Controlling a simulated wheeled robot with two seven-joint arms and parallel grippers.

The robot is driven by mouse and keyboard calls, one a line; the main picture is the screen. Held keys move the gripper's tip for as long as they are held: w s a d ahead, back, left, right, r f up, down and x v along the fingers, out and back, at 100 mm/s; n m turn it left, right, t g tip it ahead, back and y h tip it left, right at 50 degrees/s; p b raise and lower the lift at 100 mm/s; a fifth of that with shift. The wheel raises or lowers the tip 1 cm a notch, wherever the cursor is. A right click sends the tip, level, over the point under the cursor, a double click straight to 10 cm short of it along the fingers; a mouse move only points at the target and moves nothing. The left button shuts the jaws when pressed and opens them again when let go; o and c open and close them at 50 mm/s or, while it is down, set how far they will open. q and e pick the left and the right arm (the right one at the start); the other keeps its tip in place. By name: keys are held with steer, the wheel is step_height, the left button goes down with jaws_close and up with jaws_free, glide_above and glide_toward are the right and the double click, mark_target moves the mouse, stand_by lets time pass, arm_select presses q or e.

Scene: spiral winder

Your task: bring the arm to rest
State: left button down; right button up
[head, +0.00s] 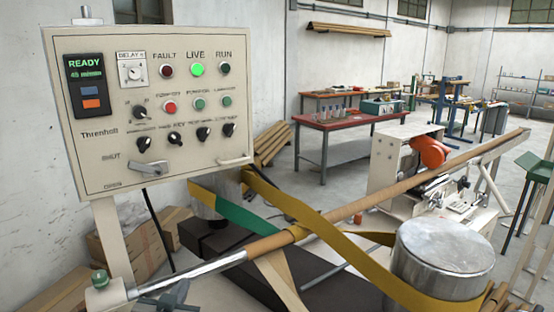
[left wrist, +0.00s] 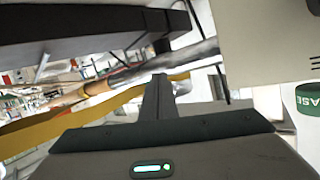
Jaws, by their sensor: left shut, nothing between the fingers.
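My left gripper (left wrist: 159,80) shows in the left wrist view with its dark fingers together and nothing between them. Its fingertips point towards the metal rod (left wrist: 185,60) of the winder, which passes beyond them. I cannot tell whether they touch it. In the head view I cannot clearly make out the left gripper. There the bright rod (head: 190,275) runs into a long brown tube (head: 350,205), with a yellow belt (head: 330,235) across it. My right gripper is in neither view.
The control panel (head: 100,170) stands at the left with a green LIVE lamp (head: 197,70) lit. A metal drum (head: 444,246) stands at the front right. A red-topped table (head: 345,122) is farther back, with open floor near it. Cardboard boxes (head: 125,240) lie below the panel.

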arm_select(q)
steer(key=s+f+g, duration=0.4)
steer(key=s+f, duration=0.6)
steer(key=f, duration=0.2)
steer(key=s+f+g, duration=0.2)
steer(key=s+f, duration=0.2)
steer(key=s, duration=0.5)
steer(key=s+f+g, duration=0.3)
steer(key=s+f, duration=0.2)
steer(key=s, duration=0.5)
steer(key=s+f+g, duration=0.2)
steer(key=s+f, duration=0.2)
steer(key=s, duration=0.5)
step_height(320, 180, down, 31)
steer(key=s+g+b, duration=0.1)
steer(key=s+b, duration=0.1)
steer(key=b, duration=0.1)
steer(key=s+a+f+m+g+b, duration=0.1)
steer(key=s+a+f+b, duration=0.1)
steer(key=s+f, duration=1.6)
step_height(320, 180, down, 3)
steer(key=shift+a+f+g+h+b, duration=0.1)
steer(key=shift+a+g+h+b, duration=0.25)
steer(key=shift+b, duration=0.2)
